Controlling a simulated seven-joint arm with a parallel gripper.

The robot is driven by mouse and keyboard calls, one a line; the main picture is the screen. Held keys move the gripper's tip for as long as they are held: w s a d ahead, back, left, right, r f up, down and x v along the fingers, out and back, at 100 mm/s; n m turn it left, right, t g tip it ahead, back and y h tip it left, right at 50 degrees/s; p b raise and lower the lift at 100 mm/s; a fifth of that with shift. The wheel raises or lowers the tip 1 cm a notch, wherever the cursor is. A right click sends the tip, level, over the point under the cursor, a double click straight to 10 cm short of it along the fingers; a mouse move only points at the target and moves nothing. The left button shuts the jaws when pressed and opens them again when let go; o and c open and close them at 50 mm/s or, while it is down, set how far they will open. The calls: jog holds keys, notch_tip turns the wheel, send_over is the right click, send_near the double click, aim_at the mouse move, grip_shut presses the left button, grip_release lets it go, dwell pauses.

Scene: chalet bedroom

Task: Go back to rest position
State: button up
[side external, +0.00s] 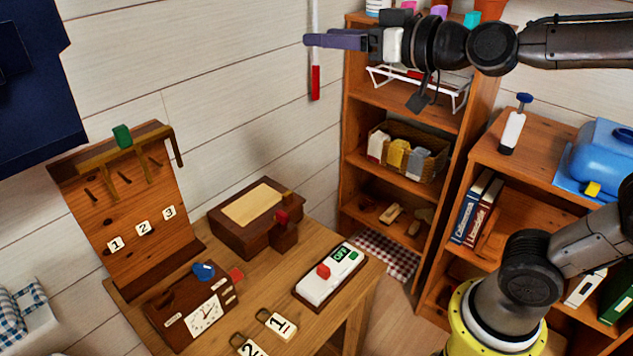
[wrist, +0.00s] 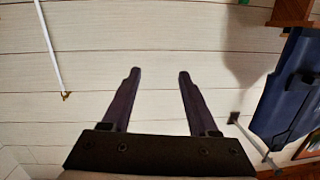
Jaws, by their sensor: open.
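My gripper (side external: 310,40) is raised high above the table at the top of the side view, pointing left in front of the white plank wall. In the wrist view my gripper (wrist: 157,75) shows two dark fingers spread apart with only bare wall between them. It is open and empty, touching nothing. A thin white rod with a red end (side external: 315,82) hangs just below and behind the fingers in the side view.
The wooden table (side external: 360,296) below holds a hook board (side external: 140,205), a wooden box (side external: 233,225), a switch panel (side external: 328,277), a dial box (side external: 185,325) and numbered tags (side external: 278,325). Shelves (side external: 350,130) stand close behind my arm. The air left of my gripper is clear.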

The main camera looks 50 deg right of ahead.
jog(key=s+d+f+g, duration=0.2)
jog(key=s+f+g, duration=0.3)
jog(key=s+f, duration=0.4)
jog(key=s+d+f+g+h, duration=0.1)
jog(key=s+f+g, duration=0.5)
jog(key=s+f, duration=0.4)
jog(key=shift+s+d+f, duration=0.3)
jog(key=shift+s+d, duration=0.1)
jog(key=shift+s, duration=0.2)
